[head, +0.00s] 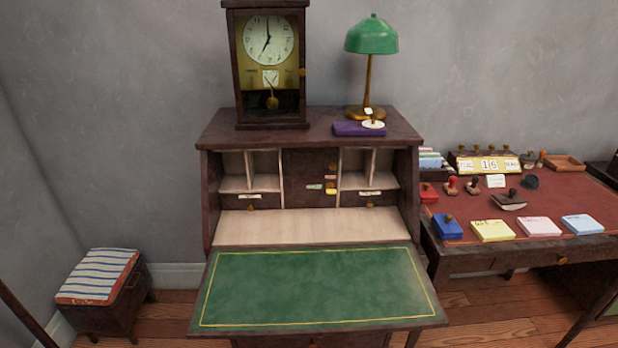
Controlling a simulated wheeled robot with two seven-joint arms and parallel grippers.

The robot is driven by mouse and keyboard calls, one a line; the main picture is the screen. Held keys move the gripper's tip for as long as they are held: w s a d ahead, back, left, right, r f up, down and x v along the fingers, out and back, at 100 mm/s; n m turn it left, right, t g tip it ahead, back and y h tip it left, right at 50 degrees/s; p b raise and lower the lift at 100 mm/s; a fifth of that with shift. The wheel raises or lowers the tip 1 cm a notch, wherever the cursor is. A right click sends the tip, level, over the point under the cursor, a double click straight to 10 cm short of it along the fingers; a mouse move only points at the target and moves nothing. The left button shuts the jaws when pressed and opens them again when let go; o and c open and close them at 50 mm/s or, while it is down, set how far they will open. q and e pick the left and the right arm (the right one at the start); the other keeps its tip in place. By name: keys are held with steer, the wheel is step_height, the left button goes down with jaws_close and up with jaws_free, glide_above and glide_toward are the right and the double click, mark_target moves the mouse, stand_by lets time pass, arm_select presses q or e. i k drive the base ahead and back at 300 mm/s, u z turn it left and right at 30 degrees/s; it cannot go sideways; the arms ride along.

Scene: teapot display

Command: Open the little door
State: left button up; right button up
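A small dark wooden door (298,168) sits in the middle of the upright part of the writing desk (210,215), between pale open compartments. It looks closed. Small yellow and orange pieces (331,184) and a greenish piece (315,187) show on or in front of its right half; I cannot tell what they are. A clock (268,60) on top of the desk also has a glazed front, which looks shut, with a small knob on its right edge. Neither of my grippers is in view.
The desk's green writing flap (310,285) is folded down and bare. A green lamp (371,40) and a purple box (358,129) stand on top. A side table (590,205) at right holds stamps and paper pads. A striped stool (98,278) stands at left.

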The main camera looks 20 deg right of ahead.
mark_target(308, 172)
steer(key=k, duration=0.65)
steer(key=u, duration=0.4)
steer(key=i, duration=1.25)
steer(key=z, duration=0.75)
